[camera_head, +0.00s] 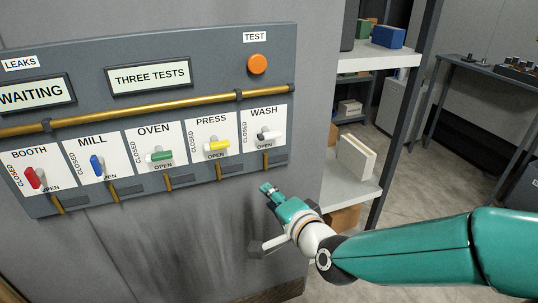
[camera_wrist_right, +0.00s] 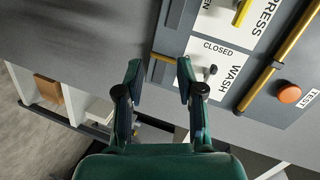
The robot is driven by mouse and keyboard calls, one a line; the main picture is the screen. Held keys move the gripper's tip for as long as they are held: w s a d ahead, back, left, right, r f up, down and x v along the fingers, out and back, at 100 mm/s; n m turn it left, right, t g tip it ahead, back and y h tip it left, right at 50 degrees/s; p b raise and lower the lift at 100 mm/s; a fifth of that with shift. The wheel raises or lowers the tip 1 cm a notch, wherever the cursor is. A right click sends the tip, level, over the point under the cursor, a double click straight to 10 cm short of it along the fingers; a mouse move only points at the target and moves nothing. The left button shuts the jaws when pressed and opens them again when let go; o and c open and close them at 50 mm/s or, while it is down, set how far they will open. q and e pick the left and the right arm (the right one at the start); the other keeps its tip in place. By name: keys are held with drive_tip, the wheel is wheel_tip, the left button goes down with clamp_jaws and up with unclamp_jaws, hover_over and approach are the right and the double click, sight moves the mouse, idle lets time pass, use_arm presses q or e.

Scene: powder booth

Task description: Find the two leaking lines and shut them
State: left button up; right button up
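A grey wall panel (camera_head: 200,62) carries a row of valves on white plates. The BOOTH red handle (camera_head: 33,178) and MILL blue handle (camera_head: 96,165) stand roughly upright. The LEAKS display (camera_head: 37,94) reads WAITING; another display (camera_head: 148,77) reads THREE TESTS. An orange TEST button (camera_head: 257,64) sits at upper right. My right gripper (camera_head: 268,188) is below the WASH plate, apart from the handles. Its fingers are spread and empty in the wrist view (camera_wrist_right: 160,74).
A brass pipe (camera_head: 150,111) runs across the panel above the valves, with short pipes below each plate. A shelf unit (camera_head: 375,55) with boxes stands right of the panel. A bench (camera_head: 490,68) stands farther right. The wall below the panel is dark-stained.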

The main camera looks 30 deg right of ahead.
sight(271, 138)
drive_tip(key=s+d+r+m+t+h+b, duration=0.2)
drive_tip(key=s+d+r+m+t, duration=0.15)
drive_tip(key=r, duration=0.35)
use_arm(q)
wheel_tip(271, 138, up, 3)
drive_tip(key=p, duration=0.6)
drive_tip(key=shift+r+p, duration=0.2)
drive_tip(key=shift+p, duration=0.1)
use_arm(e)
drive_tip(key=shift+m+g+h, duration=0.3)
drive_tip(key=shift+m+g, duration=0.05)
drive_tip(key=shift+g, duration=0.1)
drive_tip(key=x, duration=1.6)
drive_tip(key=shift+w+r, duration=0.15)
drive_tip(key=shift+r, duration=0.1)
clamp_jaws()
